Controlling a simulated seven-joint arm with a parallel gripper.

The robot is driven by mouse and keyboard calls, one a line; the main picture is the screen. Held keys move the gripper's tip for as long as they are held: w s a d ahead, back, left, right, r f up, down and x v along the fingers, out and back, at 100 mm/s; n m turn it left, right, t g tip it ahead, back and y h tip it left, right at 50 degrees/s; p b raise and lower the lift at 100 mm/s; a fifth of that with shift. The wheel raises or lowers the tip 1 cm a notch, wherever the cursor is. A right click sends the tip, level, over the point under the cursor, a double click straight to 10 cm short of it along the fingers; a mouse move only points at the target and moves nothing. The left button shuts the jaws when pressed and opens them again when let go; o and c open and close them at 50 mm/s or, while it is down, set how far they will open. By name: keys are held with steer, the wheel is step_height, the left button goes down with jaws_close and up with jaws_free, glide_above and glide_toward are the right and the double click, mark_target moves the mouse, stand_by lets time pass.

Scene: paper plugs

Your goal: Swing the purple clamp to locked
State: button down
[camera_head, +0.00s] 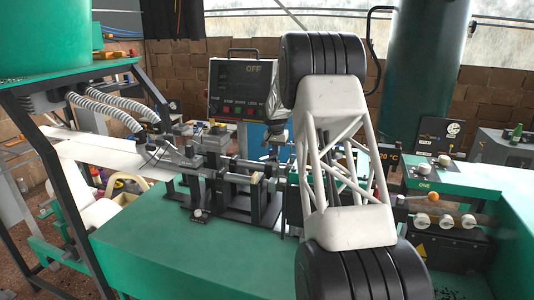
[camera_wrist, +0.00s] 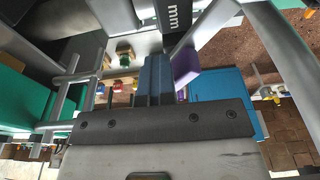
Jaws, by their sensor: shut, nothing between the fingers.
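The purple clamp (camera_wrist: 186,63) shows in the wrist view as a small purple block, just right of the fingertips. I cannot tell whether the fingers touch it, nor whether it is locked. My gripper (camera_wrist: 156,60) shows in the wrist view with its two dark fingers close together and nothing held between them. In the head view my white and black arm crosses the middle of the picture. I cannot make out the purple clamp or my fingertips clearly there.
A black machine fixture (camera_head: 222,180) with rods stands on the green bench (camera_head: 190,245). A control box (camera_head: 243,90) reading OFF stands behind it. Rollers (camera_head: 445,221) sit at the right. Hoses (camera_head: 105,105) hang at the left. The bench's front left is clear.

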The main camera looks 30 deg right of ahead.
steer(key=shift+w+d, duration=0.15)
steer(key=shift+w, duration=0.1)
steer(key=shift+s+d, duration=0.4)
steer(key=shift+s, duration=0.05)
stand_by(0.5)
steer(key=shift+r, duration=0.15)
step_height(320, 180, up, 6)
steer(key=shift+s+a+r, duration=0.25)
steer(key=shift+s+a, duration=0.1)
steer(key=shift+s, duration=0.05)
stand_by(0.9)
stand_by(0.4)
